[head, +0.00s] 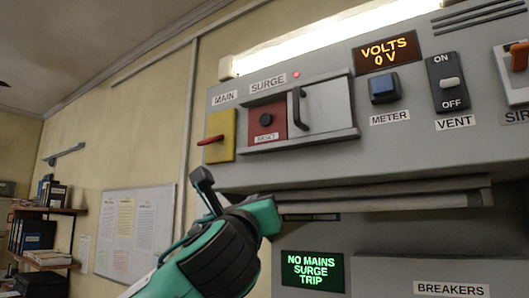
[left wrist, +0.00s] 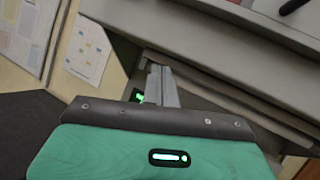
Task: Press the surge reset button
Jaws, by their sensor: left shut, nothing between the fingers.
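The surge reset button (head: 266,119) is a small dark round knob on a red plate, above a RESET label. The grey sliding cover (head: 329,105) with its dark upright handle (head: 298,108) stands to the right of the button, leaving it uncovered. A small red lamp (head: 296,75) glows beside the SURGE label. My left gripper (head: 203,181) is below and left of the button, apart from the panel. In the left wrist view its fingers (left wrist: 163,86) are together and empty, in front of the console's underside. My right gripper is not in view.
The MAIN switch (head: 220,136), a yellow plate with a red lever, sits left of the button. A ledge (head: 390,194) juts out below the panel. A green-text screen (head: 312,272) reads NO MAINS SURGE TRIP. The VOLTS display (head: 387,53) reads 0 V.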

